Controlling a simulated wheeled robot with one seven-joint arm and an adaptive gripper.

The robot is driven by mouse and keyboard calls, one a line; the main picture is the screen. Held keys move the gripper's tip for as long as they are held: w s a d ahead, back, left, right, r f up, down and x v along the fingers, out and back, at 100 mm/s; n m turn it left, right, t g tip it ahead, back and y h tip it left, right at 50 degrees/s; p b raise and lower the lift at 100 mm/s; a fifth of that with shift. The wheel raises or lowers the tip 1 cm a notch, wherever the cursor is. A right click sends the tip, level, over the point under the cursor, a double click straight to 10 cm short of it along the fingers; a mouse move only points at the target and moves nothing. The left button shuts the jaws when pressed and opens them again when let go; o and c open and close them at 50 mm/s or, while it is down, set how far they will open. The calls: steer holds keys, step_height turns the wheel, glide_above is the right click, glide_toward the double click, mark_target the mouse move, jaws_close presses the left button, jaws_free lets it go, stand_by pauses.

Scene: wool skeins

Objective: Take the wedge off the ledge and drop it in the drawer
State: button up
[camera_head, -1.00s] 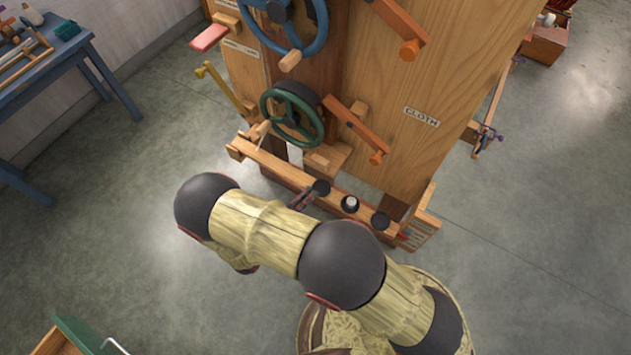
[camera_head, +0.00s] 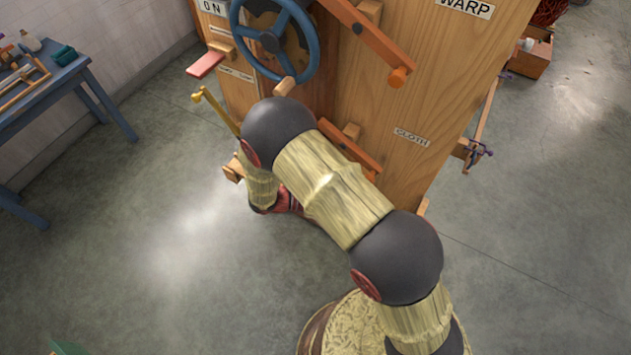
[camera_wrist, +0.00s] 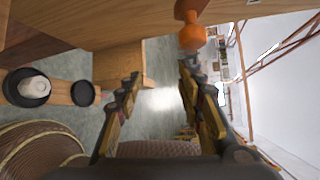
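My gripper (camera_wrist: 160,78) is open in the wrist view. Its two fingers stand apart, with only grey floor seen between the tips. A pale wooden block (camera_wrist: 122,64) sticks out from the cabinet just behind the left fingertip. I cannot tell whether it is the ledge, the wedge or both, or whether the finger touches it. In the head view my arm hides the ledge area and my fingertips. A green corner (camera_head: 66,349), likely of the drawer, barely shows at the bottom left of the head view. The inside of the drawer is out of sight.
An orange-ended peg (camera_wrist: 191,34) juts out close above the right fingertip. A rail with black cups (camera_wrist: 27,87) lies to the left. In the head view, the tall wooden cabinet (camera_head: 440,70) carries a blue wheel (camera_head: 276,38) and orange levers. Open floor (camera_head: 150,240) lies left.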

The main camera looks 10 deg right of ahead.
steer(key=s+d+m+g+y, duration=0.1)
steer(key=s, duration=0.1)
steer(key=s+d+m+g+y, duration=0.1)
steer(key=s+m+g+y, duration=0.1)
steer(key=s+d+m+g+y, duration=0.1)
steer(key=s+m+g, duration=0.1)
steer(key=shift+d+r, duration=0.1)
steer(key=shift+r, duration=0.05)
steer(key=s+a+f+m+g+y+p, duration=0.1)
steer(key=s+a+m+g+y, duration=0.1)
steer(key=s+a+m+y, duration=0.45)
steer(key=w+a+m+t+y, duration=0.4)
steer(key=w+a+m+y, duration=0.15)
steer(key=w+y, duration=0.3)
steer(key=w+d+r+m+t, duration=0.1)
steer(key=w+d+m+t, duration=0.1)
steer(key=w+m+t, duration=0.9)
steer(key=shift+w+a+f+n+g+b, duration=0.35)
steer(key=shift+w+f+n+g, duration=0.25)
steer(key=shift+w+f, duration=0.4)
steer(key=shift+w+a+f+n+g+b, duration=0.35)
steer(key=shift+w+f+g, duration=0.4)
steer(key=shift+f, duration=0.55)
steer(key=shift+w+a+f+n+g+b, duration=0.25)
steer(key=shift+w+f+n+g, duration=0.35)
steer(key=shift+w+f, duration=0.4)
steer(key=shift+s+d+f, duration=0.1)
steer(key=shift+s, duration=0.05)
steer(key=shift+c, duration=1.2)
